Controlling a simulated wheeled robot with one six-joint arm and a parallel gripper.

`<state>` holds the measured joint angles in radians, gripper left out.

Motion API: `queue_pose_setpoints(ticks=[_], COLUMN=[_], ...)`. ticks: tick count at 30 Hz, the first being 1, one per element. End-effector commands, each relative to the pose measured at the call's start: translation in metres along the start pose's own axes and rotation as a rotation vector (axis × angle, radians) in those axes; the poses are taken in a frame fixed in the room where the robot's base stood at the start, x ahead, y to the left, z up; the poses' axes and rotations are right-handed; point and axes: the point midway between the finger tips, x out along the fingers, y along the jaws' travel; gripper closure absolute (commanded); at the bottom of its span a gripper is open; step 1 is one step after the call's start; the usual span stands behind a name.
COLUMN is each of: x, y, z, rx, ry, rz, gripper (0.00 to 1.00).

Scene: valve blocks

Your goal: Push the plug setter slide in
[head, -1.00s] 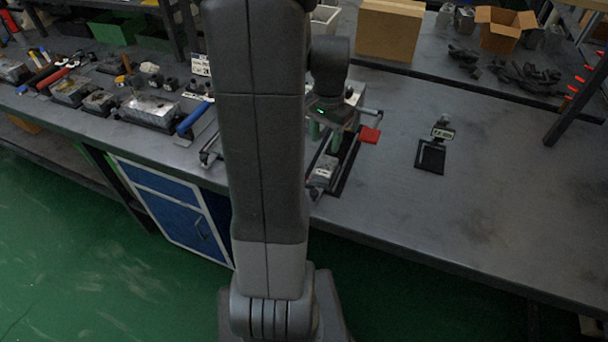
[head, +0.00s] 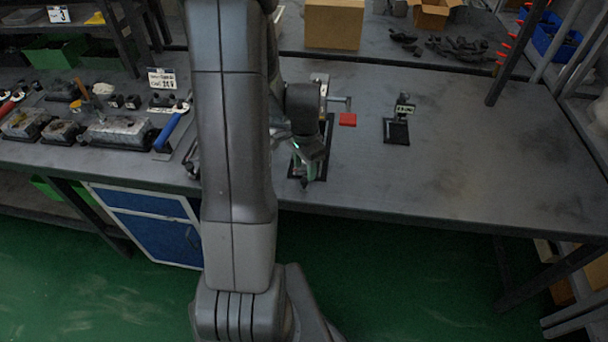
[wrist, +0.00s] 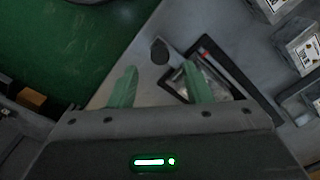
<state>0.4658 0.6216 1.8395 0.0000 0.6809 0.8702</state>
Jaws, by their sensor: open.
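The plug setter (head: 325,152) stands on the bench near its front edge, a dark frame with a red pad (head: 348,119) on an arm at its right. My gripper (head: 305,172) is over its near end and hides part of it. In the wrist view my gripper (wrist: 158,88) is open, its two green fingers apart with nothing gripped. A round black knob (wrist: 160,50) shows beyond the gap between the fingers. A black frame around a metal block (wrist: 212,82) lies behind the right finger. How far the slide is in cannot be told.
A small black stand (head: 397,131) with a label is to the right, with clear bench beyond it. A blue-handled tool (head: 172,130) and metal valve blocks (head: 120,130) are on the left. A cardboard box (head: 334,24) stands at the back.

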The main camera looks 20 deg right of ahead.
Motion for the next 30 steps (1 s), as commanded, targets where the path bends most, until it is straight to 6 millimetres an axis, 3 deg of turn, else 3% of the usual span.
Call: queue_pose_setpoints(ticks=[9,22,29,30], x=[0.038,0.045,0.045,0.045], y=[0.0,0.0,0.0,0.0], z=[0.0,0.0,0.0,0.0], rx=[-0.001,-0.001,-0.001,-0.001], ry=[-0.001,0.0,0.0,0.0], rz=[0.002,0.0,0.0,0.0], gripper=[0.55,0.55,0.99,1.0])
